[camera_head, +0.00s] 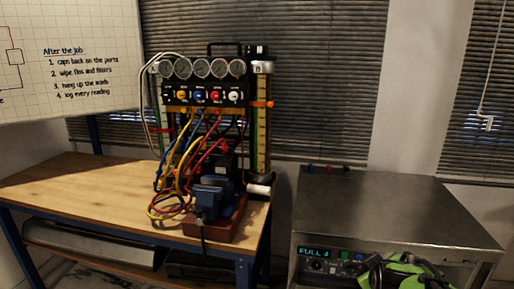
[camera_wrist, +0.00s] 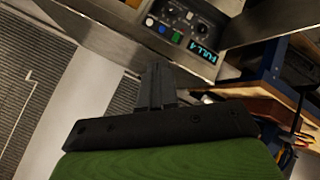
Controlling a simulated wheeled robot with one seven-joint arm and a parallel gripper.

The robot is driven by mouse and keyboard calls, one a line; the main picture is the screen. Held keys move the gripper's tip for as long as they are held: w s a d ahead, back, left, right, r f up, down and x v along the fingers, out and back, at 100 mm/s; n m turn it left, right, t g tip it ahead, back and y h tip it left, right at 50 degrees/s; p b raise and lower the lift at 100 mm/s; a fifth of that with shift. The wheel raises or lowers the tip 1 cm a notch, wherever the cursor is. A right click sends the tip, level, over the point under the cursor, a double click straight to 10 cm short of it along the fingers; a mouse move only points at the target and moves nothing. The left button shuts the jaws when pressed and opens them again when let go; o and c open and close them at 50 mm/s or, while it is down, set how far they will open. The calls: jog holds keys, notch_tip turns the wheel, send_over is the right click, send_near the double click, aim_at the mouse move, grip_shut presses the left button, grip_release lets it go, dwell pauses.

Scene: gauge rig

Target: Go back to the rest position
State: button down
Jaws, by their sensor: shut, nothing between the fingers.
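My gripper (camera_wrist: 157,72) shows in the wrist view with its two dark fingers together and nothing between them. The green and black end of my arm is at the bottom right of the head view, in front of the steel cabinet (camera_head: 400,205). The fingertips are hard to make out there. In the wrist view the fingers point toward the cabinet's front panel (camera_wrist: 185,22), which appears turned over, with a lit display (camera_wrist: 203,52). I cannot tell the exact gap between fingers and panel.
A whiteboard (camera_head: 65,55) hangs behind. The cabinet top is mostly clear, with small coloured parts (camera_head: 328,168) at its back edge.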

jog(key=s+a+r+m+g+y, duration=0.1)
jog(key=s+a+m+g+y, duration=0.1)
jog(key=s+a, duration=0.75)
jog(key=s+a+m+g+y, duration=0.1)
jog(key=s+a+y, duration=0.35)
jog(key=s, duration=0.75)
notch_tip(320, 180, up, 15)
jog(key=h+p, duration=0.2)
jog(key=p, duration=1.2)
jog(key=shift+w+a+r+p, duration=0.15)
jog(key=shift+w+a+p, duration=0.2)
jog(key=shift+w+a, duration=0.1)
jog(key=shift+m, duration=0.3)
